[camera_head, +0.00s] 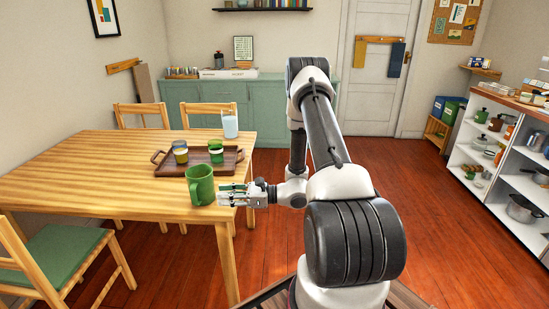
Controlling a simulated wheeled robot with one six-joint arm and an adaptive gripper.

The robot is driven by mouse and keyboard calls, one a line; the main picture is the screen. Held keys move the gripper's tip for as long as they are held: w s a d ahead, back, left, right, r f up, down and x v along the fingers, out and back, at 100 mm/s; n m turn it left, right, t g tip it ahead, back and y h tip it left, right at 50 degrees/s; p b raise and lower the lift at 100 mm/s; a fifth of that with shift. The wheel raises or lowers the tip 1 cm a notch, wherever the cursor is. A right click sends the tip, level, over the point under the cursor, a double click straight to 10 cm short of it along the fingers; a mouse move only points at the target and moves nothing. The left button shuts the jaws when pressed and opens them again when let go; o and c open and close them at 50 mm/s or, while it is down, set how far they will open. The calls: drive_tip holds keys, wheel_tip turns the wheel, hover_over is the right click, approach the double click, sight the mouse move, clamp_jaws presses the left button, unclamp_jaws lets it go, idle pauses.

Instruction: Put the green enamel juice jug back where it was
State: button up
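The green enamel juice jug (203,187) stands upright on the wooden table (95,180), near its right front corner. Its handle is on its left side. My gripper (222,193) is level with the jug, just to its right, with its fingers pointing left at the jug's side. The fingers look parted, with nothing visible between them. I cannot tell whether the fingertips touch the jug.
A clear pitcher (230,124) stands at the table's back right. Chairs surround the table. Shelves (492,160) with pots stand at right, and a green cabinet (265,105) at the back. The table's left part is clear.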

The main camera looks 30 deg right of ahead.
drive_tip(key=s+a+r+n+g+h, duration=0.2)
drive_tip(key=s+r+n+g, duration=0.45)
drive_tip(key=s+r, duration=0.2)
drive_tip(key=s+a+r+n+g+h, duration=0.25)
drive_tip(key=s+r+n+g, duration=0.25)
drive_tip(key=s+r+n, duration=0.35)
drive_tip(key=s+d+r+n+t+h, duration=0.6)
drive_tip(key=s+d+r+n+h, duration=0.3)
drive_tip(key=s+d+r+h, duration=0.1)
drive_tip(key=shift+s+d+r, duration=0.85)
drive_tip(key=shift+s+d, duration=0.05)
drive_tip(key=shift+d, duration=0.15)
